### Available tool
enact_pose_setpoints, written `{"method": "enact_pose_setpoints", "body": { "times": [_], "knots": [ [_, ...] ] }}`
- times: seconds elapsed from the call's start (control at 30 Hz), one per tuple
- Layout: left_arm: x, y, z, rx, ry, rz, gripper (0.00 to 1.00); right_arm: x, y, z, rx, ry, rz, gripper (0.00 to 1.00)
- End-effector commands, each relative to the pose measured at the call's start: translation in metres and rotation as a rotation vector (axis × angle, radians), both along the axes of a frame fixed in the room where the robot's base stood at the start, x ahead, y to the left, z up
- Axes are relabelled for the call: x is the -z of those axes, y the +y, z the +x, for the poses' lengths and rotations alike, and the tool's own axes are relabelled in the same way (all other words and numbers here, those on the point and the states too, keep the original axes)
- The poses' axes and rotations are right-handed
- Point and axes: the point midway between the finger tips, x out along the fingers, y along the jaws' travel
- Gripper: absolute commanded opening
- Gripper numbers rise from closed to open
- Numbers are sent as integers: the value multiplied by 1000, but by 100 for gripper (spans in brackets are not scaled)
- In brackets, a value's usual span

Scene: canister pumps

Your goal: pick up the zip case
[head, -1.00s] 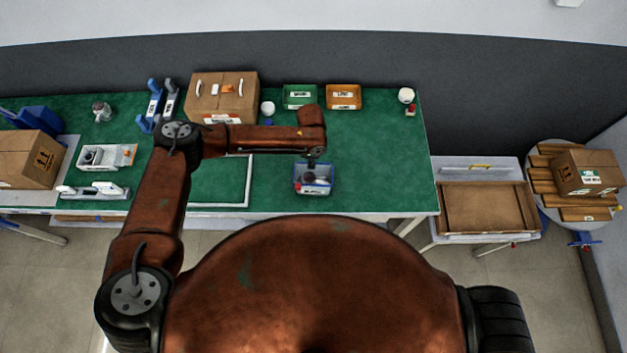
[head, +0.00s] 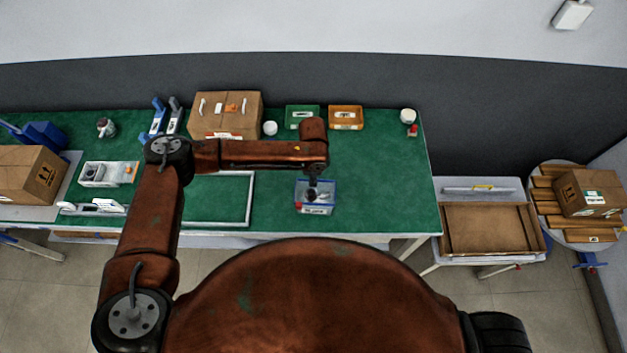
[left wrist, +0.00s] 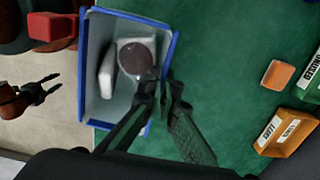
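A blue-rimmed bin (head: 329,208) with a white label stands near the front edge of the green table. The left wrist view looks down into the bin (left wrist: 172,50). In it lie a pale slim piece (left wrist: 106,72) and a dark reddish-brown round piece (left wrist: 135,58) against something pale. I cannot tell which, if either, is the zip case. My left gripper (head: 312,194) hangs over the bin. In the left wrist view its fingers (left wrist: 160,85) are a little apart, over the bin's edge, with nothing seen between them. My right gripper (left wrist: 45,91) is open and empty, off the table.
A green bin (head: 302,117), an orange bin (head: 346,118) and a closed carton (head: 225,115) stand at the back. A white frame (head: 249,200) lies left of the blue-rimmed bin. The table's right part is mostly clear. A brown tray (head: 488,228) is on a side table.

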Motion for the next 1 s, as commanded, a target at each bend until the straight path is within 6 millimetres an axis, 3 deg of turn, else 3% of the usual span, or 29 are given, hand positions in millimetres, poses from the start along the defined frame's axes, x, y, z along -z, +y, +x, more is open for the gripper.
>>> {"method": "enact_pose_setpoints", "body": {
  "times": [0.2, 0.3, 0.53, 0.73, 1.0],
  "knots": [
    [-47, -1, -37, 6, -5, -3, 0, 2, 0, -1, 0, 1, 0, 33],
    [-55, -1, -64, 7, -3, -3, 0, 5, 0, -1, 0, 1, 0, 33],
    [-73, -2, -104, 4, -3, -2, 0, 8, 1, -1, 0, 1, 1, 33],
    [-80, -2, -119, 0, -3, 0, 0, 9, 1, -1, 1, 1, 2, 33],
    [-76, -2, -117, -1, -3, 0, 0, 11, 2, -1, 1, 1, 2, 33]
  ]
}}
